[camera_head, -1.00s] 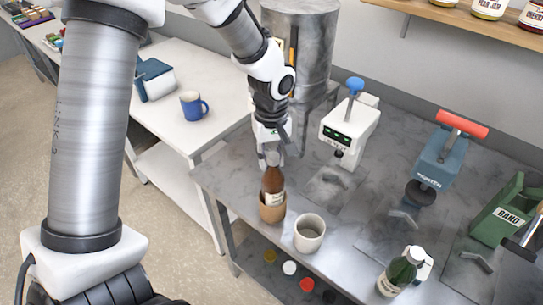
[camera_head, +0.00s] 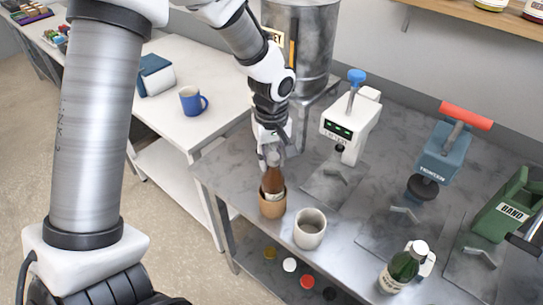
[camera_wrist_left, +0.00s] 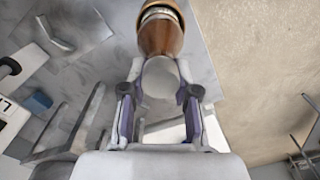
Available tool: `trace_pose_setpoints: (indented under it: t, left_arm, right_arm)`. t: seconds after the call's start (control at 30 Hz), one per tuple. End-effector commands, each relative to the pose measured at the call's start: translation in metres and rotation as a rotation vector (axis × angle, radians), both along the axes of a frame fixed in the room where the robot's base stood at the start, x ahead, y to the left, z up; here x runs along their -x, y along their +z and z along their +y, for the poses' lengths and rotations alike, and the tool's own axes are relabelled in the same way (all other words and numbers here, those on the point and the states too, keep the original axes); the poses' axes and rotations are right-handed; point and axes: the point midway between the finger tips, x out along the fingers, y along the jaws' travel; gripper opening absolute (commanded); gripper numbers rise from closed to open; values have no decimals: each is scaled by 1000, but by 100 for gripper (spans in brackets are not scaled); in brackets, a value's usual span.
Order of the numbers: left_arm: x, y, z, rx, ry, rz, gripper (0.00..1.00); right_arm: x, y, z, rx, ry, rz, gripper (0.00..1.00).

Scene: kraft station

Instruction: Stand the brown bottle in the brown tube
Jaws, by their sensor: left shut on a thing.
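The brown bottle (camera_head: 273,180) stands about upright with its lower part inside the brown tube (camera_head: 272,208), near the front left edge of the metal table. My left gripper (camera_head: 272,160) is above the tube and shut on the bottle's top. In the left wrist view the bottle's pale grey top (camera_wrist_left: 160,77) sits between the two fingers (camera_wrist_left: 159,100), and its brown body (camera_wrist_left: 160,36) runs down toward the tube. The bottle's base is hidden inside the tube, so I cannot tell whether it touches the bottom. My right gripper is not in view.
A grey cup (camera_head: 310,230) stands close to the right of the tube. A green bottle (camera_head: 402,268) is at the front right. A white press (camera_head: 345,128), a blue press (camera_head: 440,155) and a green device (camera_head: 508,205) stand behind. A blue mug (camera_head: 192,100) is on the white table.

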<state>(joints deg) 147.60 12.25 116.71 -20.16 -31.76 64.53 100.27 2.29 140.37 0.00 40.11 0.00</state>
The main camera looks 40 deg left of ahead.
Motion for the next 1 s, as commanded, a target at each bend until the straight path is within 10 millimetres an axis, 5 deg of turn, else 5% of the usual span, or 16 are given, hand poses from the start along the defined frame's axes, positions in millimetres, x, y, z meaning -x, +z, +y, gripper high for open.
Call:
trace_pose_setpoints:
  t: [0.33,0.37,0.43,0.67,0.77,1.0]
  left_arm:
    - [0,0,0,0,0,-1,0]
    - [0,0,0,0,0,-1,33]
    - [0,0,0,0,0,-1,58]
    - [0,0,0,0,0,0,59]
    - [0,-1,0,-1,0,1,88]
    - [0,-1,0,0,0,0,88]
  right_arm:
    - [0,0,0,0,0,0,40]
    - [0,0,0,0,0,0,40]
    - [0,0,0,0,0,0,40]
    - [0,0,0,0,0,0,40]
    - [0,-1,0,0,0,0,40]
    - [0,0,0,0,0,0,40]
